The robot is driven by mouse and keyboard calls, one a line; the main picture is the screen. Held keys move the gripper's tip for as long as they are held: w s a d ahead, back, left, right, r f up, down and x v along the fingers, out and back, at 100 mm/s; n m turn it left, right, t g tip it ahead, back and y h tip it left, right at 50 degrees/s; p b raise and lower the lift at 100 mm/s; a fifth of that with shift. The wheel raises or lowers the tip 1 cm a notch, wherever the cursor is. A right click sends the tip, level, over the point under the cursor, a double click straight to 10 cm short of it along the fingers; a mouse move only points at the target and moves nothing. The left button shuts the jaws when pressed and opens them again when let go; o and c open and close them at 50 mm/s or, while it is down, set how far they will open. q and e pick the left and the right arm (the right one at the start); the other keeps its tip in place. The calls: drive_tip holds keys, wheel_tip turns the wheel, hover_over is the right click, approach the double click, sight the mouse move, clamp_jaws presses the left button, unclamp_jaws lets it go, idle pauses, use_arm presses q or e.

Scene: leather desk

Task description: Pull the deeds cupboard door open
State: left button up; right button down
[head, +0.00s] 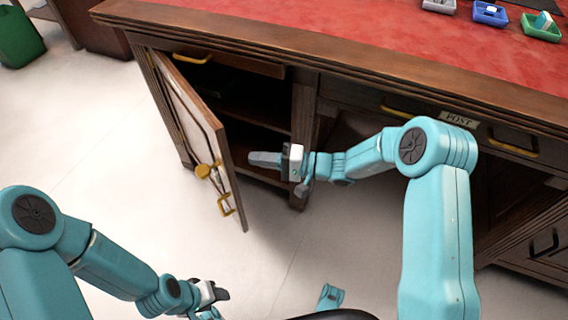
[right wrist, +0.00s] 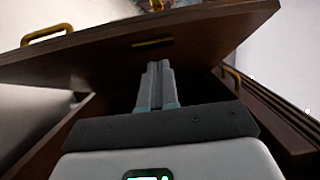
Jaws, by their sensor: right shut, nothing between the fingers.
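The deeds cupboard door (head: 192,115) stands partly open, swung out from its left hinge side. It carries a brass handle (head: 225,204) and a key with a brass tag (head: 203,171). My right gripper (head: 252,159) is shut and empty, its fingers pointing left in the opening, just behind the door's free edge. In the right wrist view the closed fingers (right wrist: 157,72) point at the door panel (right wrist: 90,66); I cannot tell whether they touch it. My left gripper (head: 222,294) is low in the head view, away from the door; its jaw opening is unclear.
The desk's red leather top (head: 330,30) holds small grey (head: 438,5), blue (head: 490,15) and green (head: 541,28) trays. Drawers with brass handles sit right of the cupboard, near a POST label (head: 458,118). A green bin (head: 18,38) stands far left. The floor before the door is clear.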

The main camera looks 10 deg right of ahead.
drive_tip(key=shift+s+a+b, duration=0.3)
drive_tip(key=shift+s+a, duration=0.1)
drive_tip(key=shift+a, duration=0.5)
drive_tip(key=shift+s+a+b, duration=0.25)
drive_tip(key=shift+s+a, duration=0.15)
drive_tip(key=shift+a, duration=0.45)
drive_tip(key=shift+a, duration=0.1)
